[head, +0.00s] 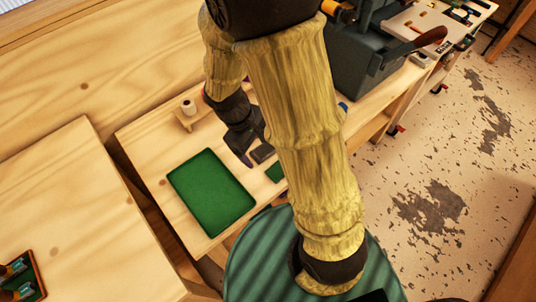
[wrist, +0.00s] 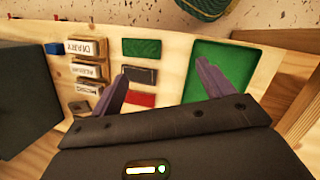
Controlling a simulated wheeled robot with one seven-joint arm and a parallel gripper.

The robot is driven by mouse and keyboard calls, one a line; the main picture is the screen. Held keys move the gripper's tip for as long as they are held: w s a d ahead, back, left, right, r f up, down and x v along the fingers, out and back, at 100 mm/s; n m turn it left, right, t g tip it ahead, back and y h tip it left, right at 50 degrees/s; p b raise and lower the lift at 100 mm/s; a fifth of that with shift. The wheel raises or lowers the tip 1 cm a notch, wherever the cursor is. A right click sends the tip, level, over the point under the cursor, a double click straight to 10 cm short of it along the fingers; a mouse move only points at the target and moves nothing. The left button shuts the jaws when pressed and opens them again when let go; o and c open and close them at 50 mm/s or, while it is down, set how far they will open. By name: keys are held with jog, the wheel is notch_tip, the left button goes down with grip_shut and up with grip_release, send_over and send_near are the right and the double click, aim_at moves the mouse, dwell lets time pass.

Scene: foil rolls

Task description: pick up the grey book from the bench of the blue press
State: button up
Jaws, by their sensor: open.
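The grey book (wrist: 143,75) is a small dark slab on the wooden bench (wrist: 172,72), between a green book (wrist: 141,47) and a red book (wrist: 140,99) in the wrist view. In the head view the grey book (head: 262,152) shows beside my gripper (head: 250,153), partly near my arm. My gripper (wrist: 162,68) is open and empty, its fingers pointing toward the bench. In the wrist view the grey book lies between the two fingers, nearer the left one. The height above it is hard to tell. The blue-grey press (head: 362,55) stands behind my arm.
Several lettered blocks (wrist: 88,48) sit left of the books. A small wooden stand with a roll (head: 189,108) is at the back. My arm hides part of the bench.

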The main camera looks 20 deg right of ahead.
jog(key=w+a+f+n+t+h+b, duration=0.2)
jog(key=a+f+n+h+b, duration=0.1)
jog(key=f, duration=0.3)
jog(key=w+a+f+n+t+h+b, duration=0.2)
jog(key=a+f+n+h+b, duration=0.1)
jog(key=f+n, duration=0.3)
jog(key=w+a+f+n+t+h+b, duration=0.1)
jog(key=w+a+f+n+h+b, duration=0.1)
jog(key=a+f+n+h+b, duration=0.1)
jog(key=shift+w+a+f+n+t, duration=0.1)
jog(key=shift+a+f+n+t, duration=0.1)
jog(key=shift+f+n, duration=0.3)
jog(key=shift+w+a+f+n+t, duration=0.1)
jog(key=shift+w+a+f+n, duration=0.1)
jog(key=shift+f, duration=0.45)
jog(key=shift+w+a+f+n+t, duration=0.1)
jog(key=shift+a+f+n, duration=0.15)
jog(key=shift+f, duration=0.35)
jog(key=shift+a+n, duration=0.15)
jog(key=shift+n, duration=0.1)
jog(key=shift+t, duration=0.3)
send_near(265, 150)
jog(key=shift+p+x, duration=0.45)
jog(key=shift+x, duration=0.65)
jog(key=shift+w, duration=0.15)
jog(key=x, duration=0.5)
jog(key=shift+d+f, duration=0.2)
jog(key=shift+d, duration=0.15)
